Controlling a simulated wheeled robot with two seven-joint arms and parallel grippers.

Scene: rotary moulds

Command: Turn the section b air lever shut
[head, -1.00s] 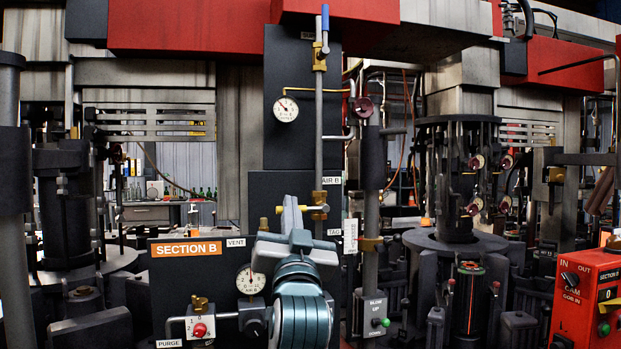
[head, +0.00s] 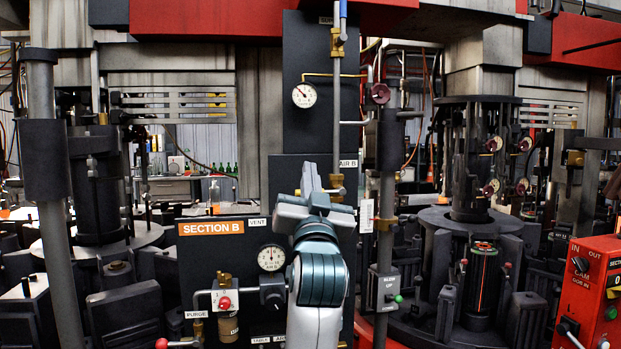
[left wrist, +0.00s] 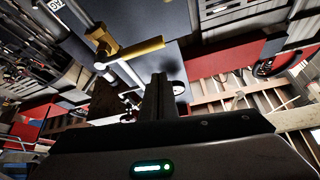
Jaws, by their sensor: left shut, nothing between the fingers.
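The section B air lever is a yellow handle on a brass valve body (head: 337,181) on the vertical pipe below the AIR B label (head: 348,163). In the head view my left gripper (head: 311,178) stands just left of this valve, fingers pointing up, and hides the left part of it. In the left wrist view the yellow lever (left wrist: 145,47) sticks out from the brass body, across the line of its pipe. My left gripper's fingers (left wrist: 159,97) are shut and empty there, below the lever in the picture. I cannot tell whether they touch it. My right gripper is not in view.
The SECTION B panel (head: 210,228) with a round gauge (head: 271,258) and a purge valve (head: 225,302) lies below left. A second pipe with a grey box (head: 384,290) stands to the right. A red control box (head: 590,290) is at far right.

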